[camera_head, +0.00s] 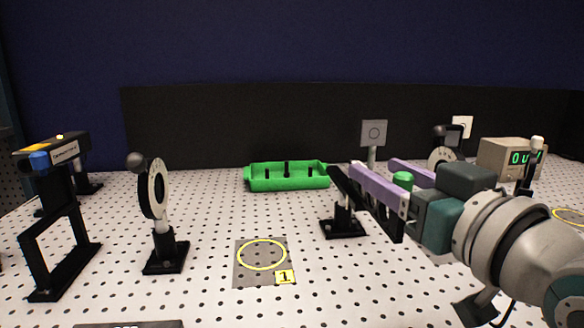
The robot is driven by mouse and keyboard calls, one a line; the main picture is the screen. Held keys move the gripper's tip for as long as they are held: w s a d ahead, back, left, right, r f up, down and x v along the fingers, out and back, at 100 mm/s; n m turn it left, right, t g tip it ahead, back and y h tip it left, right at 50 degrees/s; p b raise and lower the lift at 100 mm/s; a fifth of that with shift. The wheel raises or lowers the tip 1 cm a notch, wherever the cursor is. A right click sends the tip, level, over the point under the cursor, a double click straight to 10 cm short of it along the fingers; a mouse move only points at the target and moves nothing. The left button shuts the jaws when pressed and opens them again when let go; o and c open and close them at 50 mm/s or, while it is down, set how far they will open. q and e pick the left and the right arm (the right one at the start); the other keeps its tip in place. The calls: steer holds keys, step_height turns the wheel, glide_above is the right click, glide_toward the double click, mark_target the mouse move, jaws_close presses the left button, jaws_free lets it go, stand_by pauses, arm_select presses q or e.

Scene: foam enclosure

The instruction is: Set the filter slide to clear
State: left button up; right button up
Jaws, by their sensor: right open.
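The filter slide (345,190) appears to be the dark slanted bar on a short black post and base (343,228), right of the middle of the table. A green knob (403,180) shows at its right. My right gripper (374,167) reaches in from the right with two purple fingers spread apart. The green knob shows between the fingers, and I see no grip on it. The near finger and the gripper body hide part of the slide, so its setting cannot be read. My left gripper is not in view.
A green tray (287,184) stands at the back. A round dial on a post (153,190) and a black device (52,155) stand left. A yellow-ringed pad marked 1 (262,278) lies in front. A display box (505,157) stands back right.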

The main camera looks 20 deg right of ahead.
steer(key=shift+w, duration=0.15)
steer(key=shift+c, duration=0.3)
jaws_close()
stand_by(1.1)
